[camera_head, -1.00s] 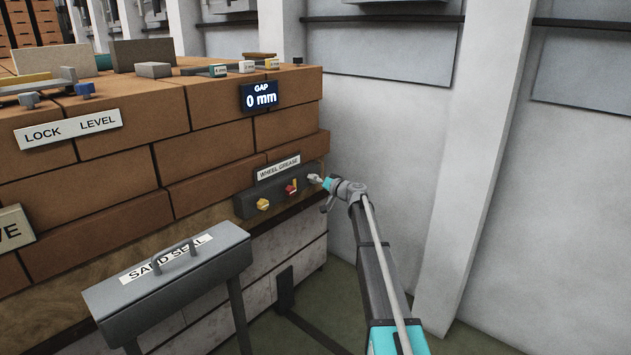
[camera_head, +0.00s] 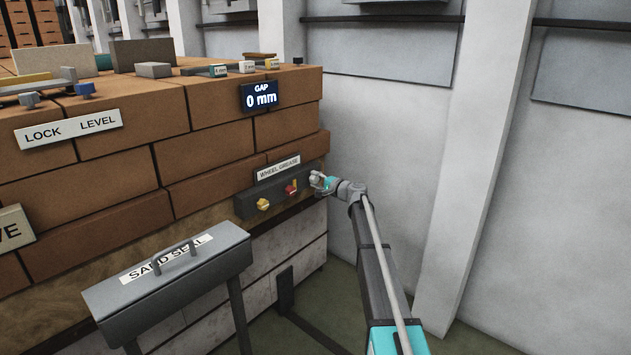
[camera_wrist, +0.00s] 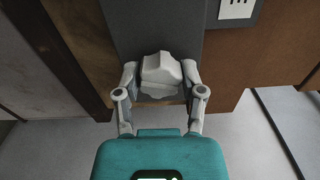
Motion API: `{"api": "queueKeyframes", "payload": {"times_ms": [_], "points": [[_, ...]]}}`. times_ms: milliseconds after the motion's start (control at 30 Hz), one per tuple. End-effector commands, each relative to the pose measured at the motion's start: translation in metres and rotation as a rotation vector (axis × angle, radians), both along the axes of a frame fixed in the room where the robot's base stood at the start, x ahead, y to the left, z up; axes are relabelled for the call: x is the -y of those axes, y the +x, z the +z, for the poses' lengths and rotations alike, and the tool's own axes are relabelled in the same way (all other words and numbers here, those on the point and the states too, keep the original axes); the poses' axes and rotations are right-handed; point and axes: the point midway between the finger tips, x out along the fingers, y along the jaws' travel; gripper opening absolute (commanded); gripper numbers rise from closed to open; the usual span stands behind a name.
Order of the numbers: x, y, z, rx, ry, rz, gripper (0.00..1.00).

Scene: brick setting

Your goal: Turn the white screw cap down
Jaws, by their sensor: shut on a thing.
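The white screw cap (camera_wrist: 160,72) sits on the dark grey panel, between the two fingers of my gripper (camera_wrist: 160,85) in the wrist view. The fingers are shut on its sides. In the head view my gripper (camera_head: 317,181) is at the right end of the dark grey panel (camera_head: 243,207), under the WHEEL GREASE label (camera_head: 278,168). There the cap is mostly hidden by the gripper. Whether the cap is fully seated cannot be told.
A yellow knob (camera_head: 263,204) and a red knob (camera_head: 291,189) stand on the same panel, left of my gripper. The SAND SEAL box (camera_head: 168,285) stands at front left. A GAP display (camera_head: 261,96) reads 0 mm. The grey wall (camera_head: 400,120) is at right.

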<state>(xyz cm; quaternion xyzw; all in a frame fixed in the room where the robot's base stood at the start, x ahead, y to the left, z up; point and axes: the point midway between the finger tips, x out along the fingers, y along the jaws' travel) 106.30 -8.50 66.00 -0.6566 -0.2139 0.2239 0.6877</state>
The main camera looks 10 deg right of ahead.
Motion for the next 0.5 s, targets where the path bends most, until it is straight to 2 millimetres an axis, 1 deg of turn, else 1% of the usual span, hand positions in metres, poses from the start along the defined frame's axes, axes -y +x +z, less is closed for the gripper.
{"api": "queueKeyframes", "payload": {"times_ms": [500], "points": [[0.0008, 0.0016, 0.0, -0.287, 0.396, -0.003, 0.04]]}}
